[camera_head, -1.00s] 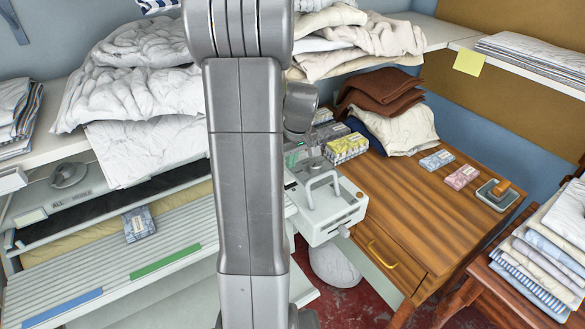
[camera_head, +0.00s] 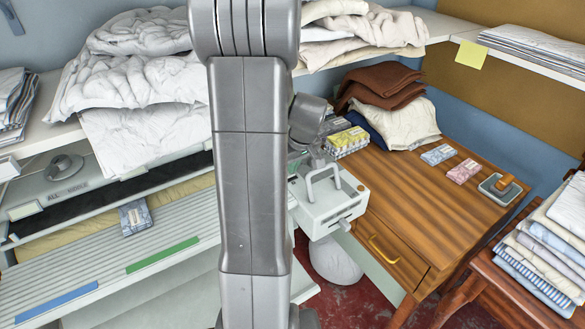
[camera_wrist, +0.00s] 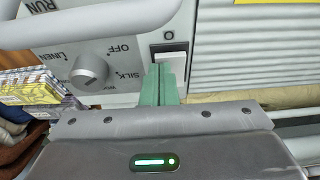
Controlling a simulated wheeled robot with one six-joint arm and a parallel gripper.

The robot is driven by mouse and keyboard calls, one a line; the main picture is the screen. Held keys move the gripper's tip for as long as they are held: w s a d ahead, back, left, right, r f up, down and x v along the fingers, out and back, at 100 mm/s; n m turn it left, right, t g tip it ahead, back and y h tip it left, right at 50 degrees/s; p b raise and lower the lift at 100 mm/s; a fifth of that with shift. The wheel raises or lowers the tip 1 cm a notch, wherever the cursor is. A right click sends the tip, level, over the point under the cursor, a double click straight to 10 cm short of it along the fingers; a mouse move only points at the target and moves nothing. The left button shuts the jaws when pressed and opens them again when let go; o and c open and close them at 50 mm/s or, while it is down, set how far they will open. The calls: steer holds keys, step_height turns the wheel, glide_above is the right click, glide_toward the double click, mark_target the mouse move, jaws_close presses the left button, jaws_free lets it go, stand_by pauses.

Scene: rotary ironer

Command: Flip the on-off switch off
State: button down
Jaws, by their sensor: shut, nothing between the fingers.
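The on-off switch (camera_wrist: 169,47) is a rocker in a dark frame on the ironer's pale control panel, in the upper middle of the wrist view. In the head view the ironer's end housing (camera_head: 335,207) shows right of my arm, which hides the switch and fingers.
A grey dial (camera_wrist: 89,71) marked OFF, SILK and LINEN sits left of the switch. A pale curved handle (camera_wrist: 105,20) runs above it. Yellow patterned boxes (camera_wrist: 28,88) stand close on the left. The wooden table (camera_head: 425,200) has clear space in its middle.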

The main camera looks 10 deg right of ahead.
steer(key=shift+f, duration=0.1)
steer(key=shift+w, duration=0.1)
steer(key=shift+w+a+r+p, duration=0.2)
steer(key=shift+w+r+p, duration=0.15)
steer(key=shift+w, duration=0.25)
steer(key=shift+r, duration=0.1)
steer(key=shift+r+p, duration=0.3)
steer(key=shift+p, duration=0.05)
steer(key=v, duration=0.1)
steer(key=p+v, duration=0.1)
steer(key=shift+w+a+r+p, duration=0.15)
steer(key=shift+r+p, duration=0.25)
steer(key=shift+r, duration=0.1)
steer(key=s+d+b+v, duration=0.1)
steer(key=s+v, duration=0.1)
steer(key=v, duration=0.8)
steer(key=shift+f, duration=0.35)
steer(key=shift+s, duration=0.1)
